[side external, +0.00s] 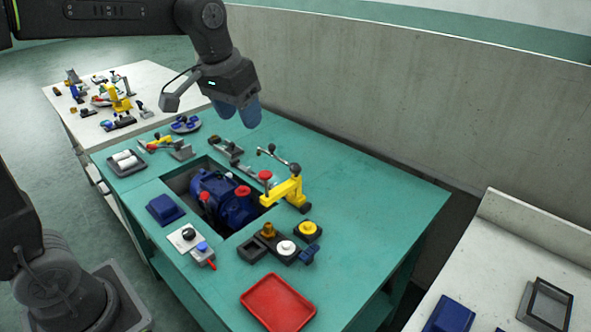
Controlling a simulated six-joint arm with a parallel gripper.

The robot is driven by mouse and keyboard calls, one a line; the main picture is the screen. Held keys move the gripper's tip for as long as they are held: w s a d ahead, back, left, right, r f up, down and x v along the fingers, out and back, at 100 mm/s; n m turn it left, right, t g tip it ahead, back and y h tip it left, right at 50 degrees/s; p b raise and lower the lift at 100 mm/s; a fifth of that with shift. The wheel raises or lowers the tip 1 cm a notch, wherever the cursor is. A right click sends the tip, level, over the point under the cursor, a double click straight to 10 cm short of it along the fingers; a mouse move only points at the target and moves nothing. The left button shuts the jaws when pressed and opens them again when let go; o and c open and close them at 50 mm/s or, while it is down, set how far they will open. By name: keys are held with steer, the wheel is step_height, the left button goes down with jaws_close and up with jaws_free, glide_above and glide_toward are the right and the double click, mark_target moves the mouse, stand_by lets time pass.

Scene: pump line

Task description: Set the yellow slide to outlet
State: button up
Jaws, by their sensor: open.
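A small yellow part (160,140) lies among grey fittings near the far left corner of the green bench. A larger yellow bracket (284,192) with a dark, ball-ended lever stands on the bench right of the blue pump. I cannot tell which of these is the yellow slide, and no outlet marking is readable. The blue pump (228,198) sits in a square recess in the bench, with red caps on it. My gripper (237,110) is open and empty, with blue fingers pointing down, high above the back of the bench and apart from everything.
A red tray (277,302) lies at the front of the bench. Black blocks with round knobs (285,248) stand behind it. A blue block (165,209) and a grey tray with white rolls (125,162) are at left. The bench's right part (385,205) is clear. A wall (430,110) runs behind.

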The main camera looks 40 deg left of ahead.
steer(key=w+a+f+g, duration=0.2)
steer(key=w+f, duration=0.1)
steer(key=w, duration=0.8)
steer(key=n+g, duration=0.1)
steer(key=n, duration=0.1)
glide_above(296, 165)
step_height(296, 165, down, 9)
step_height(296, 165, down, 13)
steer(key=shift+d+r, duration=0.1)
jaws_close()
